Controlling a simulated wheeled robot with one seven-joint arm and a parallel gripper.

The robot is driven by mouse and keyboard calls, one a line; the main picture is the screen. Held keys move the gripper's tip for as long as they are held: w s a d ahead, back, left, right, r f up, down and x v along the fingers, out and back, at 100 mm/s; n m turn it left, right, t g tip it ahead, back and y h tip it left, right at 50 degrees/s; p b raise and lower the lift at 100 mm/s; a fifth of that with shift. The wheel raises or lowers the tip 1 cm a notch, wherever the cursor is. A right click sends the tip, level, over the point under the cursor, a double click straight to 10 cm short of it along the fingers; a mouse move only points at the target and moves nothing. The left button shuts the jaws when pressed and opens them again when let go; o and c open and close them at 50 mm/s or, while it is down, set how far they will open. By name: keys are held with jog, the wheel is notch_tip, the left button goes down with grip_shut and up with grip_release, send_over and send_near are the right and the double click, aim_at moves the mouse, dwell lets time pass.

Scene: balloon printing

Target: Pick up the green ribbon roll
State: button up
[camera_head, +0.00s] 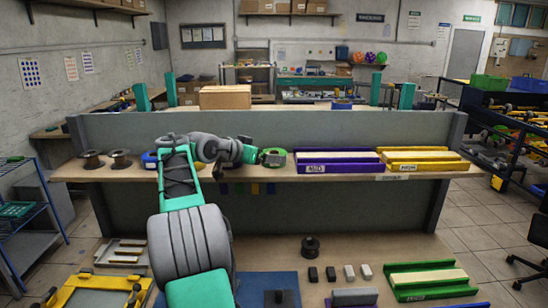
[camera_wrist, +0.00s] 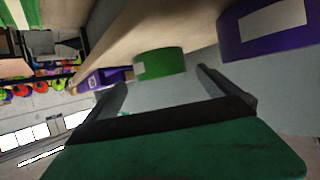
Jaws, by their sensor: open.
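The green ribbon roll (camera_head: 277,152) sits on the long shelf, left of the purple tray, in the head view. In the wrist view the roll (camera_wrist: 160,63) shows upper middle with a pale patch on its left side. My gripper (camera_head: 262,157) is open and close to the roll's left side in the head view. In the wrist view my gripper's fingers (camera_wrist: 161,80) point toward the roll, which appears between or just past the tips. No clear contact shows. My arm and gripper hide part of the roll in the head view.
The purple tray (camera_head: 338,167) stands close right of the roll, with a yellow tray (camera_head: 424,166) farther right. Dark spools (camera_head: 93,161) sit at the shelf's left end. A grey panel (camera_head: 330,131) rises behind the shelf. Blue and yellow items lie partly behind my arm.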

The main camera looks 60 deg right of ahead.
jog(key=p+x, duration=0.1)
jog(key=x, duration=0.4)
jog(key=shift+d+f+p, duration=0.15)
jog(key=shift+d+p, duration=0.1)
jog(key=shift+p, duration=0.05)
jog(key=shift+a, duration=0.15)
jog(key=shift+c, duration=0.4)
jog(key=c, duration=1.4)
